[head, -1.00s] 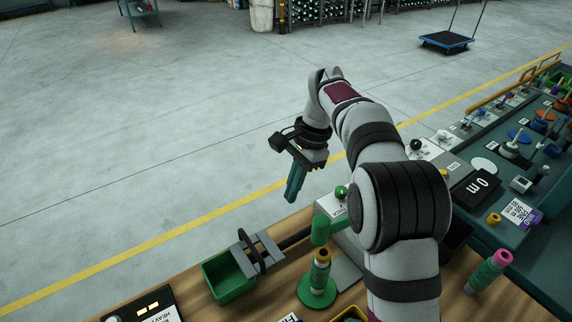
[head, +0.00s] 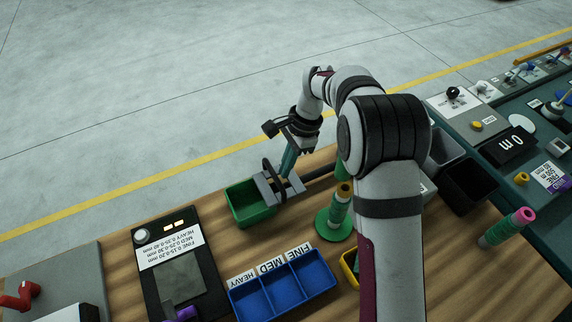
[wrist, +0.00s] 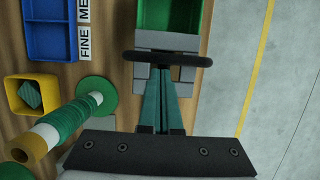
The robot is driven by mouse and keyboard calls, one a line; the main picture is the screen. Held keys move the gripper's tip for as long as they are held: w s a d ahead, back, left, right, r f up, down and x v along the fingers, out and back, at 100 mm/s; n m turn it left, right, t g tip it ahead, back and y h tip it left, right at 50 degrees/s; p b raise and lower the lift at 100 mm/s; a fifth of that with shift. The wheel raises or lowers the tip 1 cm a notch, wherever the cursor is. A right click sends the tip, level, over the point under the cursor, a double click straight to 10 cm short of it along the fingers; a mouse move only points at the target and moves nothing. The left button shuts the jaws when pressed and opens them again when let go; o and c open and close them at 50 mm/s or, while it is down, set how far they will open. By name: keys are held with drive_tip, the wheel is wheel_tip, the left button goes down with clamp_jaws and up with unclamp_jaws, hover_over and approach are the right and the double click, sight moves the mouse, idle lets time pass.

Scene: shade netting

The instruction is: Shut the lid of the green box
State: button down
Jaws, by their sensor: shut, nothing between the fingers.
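The green box (head: 240,205) sits open on the wooden bench, left of my gripper in the head view; its inside shows green, and part of it shows at the top of the wrist view (wrist: 207,18). Along its right side is a grey slotted piece (head: 264,190), apparently the raised lid, with a black loop handle (head: 268,170). The loop crosses the wrist view as a dark bar (wrist: 165,59). My gripper (head: 284,174) points down with its teal fingers together and empty. Its tips (wrist: 165,75) are close by the grey piece and loop; whether they touch cannot be told.
A green thread spool (head: 338,212) stands close right of the box. A blue three-part tray (head: 283,290), a yellow bin (head: 348,266) and a black gauge panel (head: 180,262) lie nearer. Dark bins (head: 468,185) stand to the right. Floor lies beyond the bench.

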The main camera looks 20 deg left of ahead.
sight(268, 190)
drive_tip(key=shift+s+a, duration=0.1)
drive_tip(key=s+a, duration=0.6)
drive_tip(key=shift+s, duration=0.15)
drive_tip(key=shift+a, duration=0.15)
drive_tip(key=w+d, duration=0.3)
drive_tip(key=shift+r, duration=0.35)
drive_tip(key=v, duration=1)
drive_tip(key=s+d+r+n+t, duration=0.1)
drive_tip(key=s+d+r, duration=0.25)
drive_tip(key=d, duration=0.25)
drive_tip(key=s+d+r, duration=0.2)
drive_tip(key=s+d, duration=0.2)
drive_tip(key=d, duration=0.2)
drive_tip(key=s+d+f+n, duration=0.1)
drive_tip(key=s+d+f, duration=0.1)
drive_tip(key=s+d, duration=0.3)
drive_tip(key=s+d+f+n+t, duration=0.1)
drive_tip(key=s+d, duration=0.4)
drive_tip(key=s, duration=0.7)
drive_tip(key=shift+s+d+f+h, duration=0.15)
drive_tip(key=shift+s+f+h, duration=0.2)
drive_tip(key=shift+f, duration=0.2)
